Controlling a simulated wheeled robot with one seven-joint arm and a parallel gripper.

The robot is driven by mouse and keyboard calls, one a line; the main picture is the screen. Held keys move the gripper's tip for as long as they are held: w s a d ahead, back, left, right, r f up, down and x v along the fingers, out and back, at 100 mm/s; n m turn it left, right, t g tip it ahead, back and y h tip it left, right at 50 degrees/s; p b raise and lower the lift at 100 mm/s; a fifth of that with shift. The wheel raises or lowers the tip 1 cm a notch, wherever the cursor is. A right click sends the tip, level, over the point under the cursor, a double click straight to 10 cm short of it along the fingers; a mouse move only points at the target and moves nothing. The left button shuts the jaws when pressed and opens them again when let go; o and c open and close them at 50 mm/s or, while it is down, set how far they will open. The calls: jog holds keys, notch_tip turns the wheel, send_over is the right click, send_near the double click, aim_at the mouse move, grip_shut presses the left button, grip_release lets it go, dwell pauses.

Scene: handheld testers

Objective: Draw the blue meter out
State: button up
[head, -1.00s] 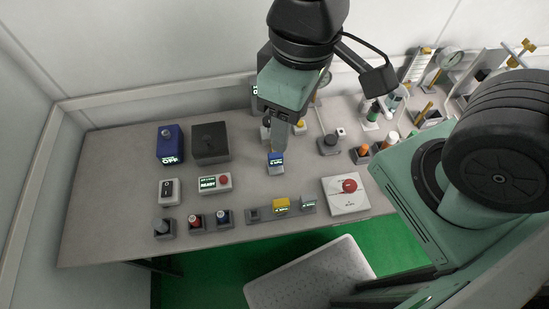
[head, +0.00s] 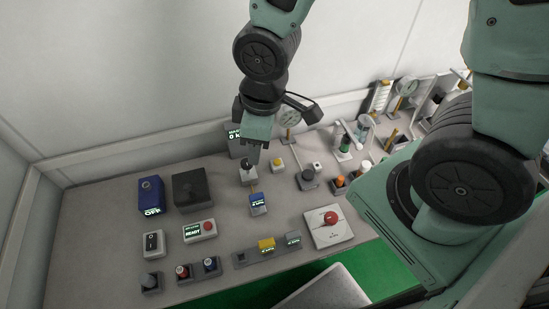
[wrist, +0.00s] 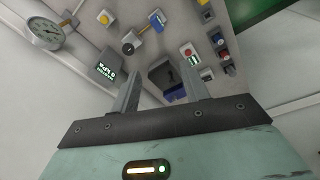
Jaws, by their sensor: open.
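The blue meter (head: 258,204), a small tester with a lit display, stands on the table. A thin yellowish rod runs from it back to a grey block with a black knob (head: 248,175). In the wrist view the blue meter (wrist: 157,20) is at top centre, beyond the fingertips and apart from them. My gripper (head: 254,160) is open, above and behind the meter, over the knob block in the picture.
A yellow tester (head: 266,244) and a grey one (head: 293,239) stand nearer the table's front edge. A red button plate (head: 330,227) is to the right. A black box (head: 190,190) and blue OFF box (head: 151,194) are left. A dark display box (head: 235,140) stands behind.

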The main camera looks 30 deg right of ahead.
notch_tip(320, 180, down, 4)
jog(key=w+d+n+p, duration=0.2)
jog(key=w+d, duration=0.1)
jog(key=n+y+p, duration=0.2)
jog(key=n+y, duration=0.1)
send_near(257, 196)
jog(key=shift+y, duration=0.3)
jog(key=b+x, duration=0.2)
jog(key=x, duration=0.2)
jog(key=b+x, duration=0.3)
jog(key=x, duration=0.1)
jog(key=b+x, duration=0.2)
jog(key=x, duration=0.2)
jog(key=shift+d+f+b, duration=0.2)
jog(key=shift+b, duration=0.15)
grip_shut()
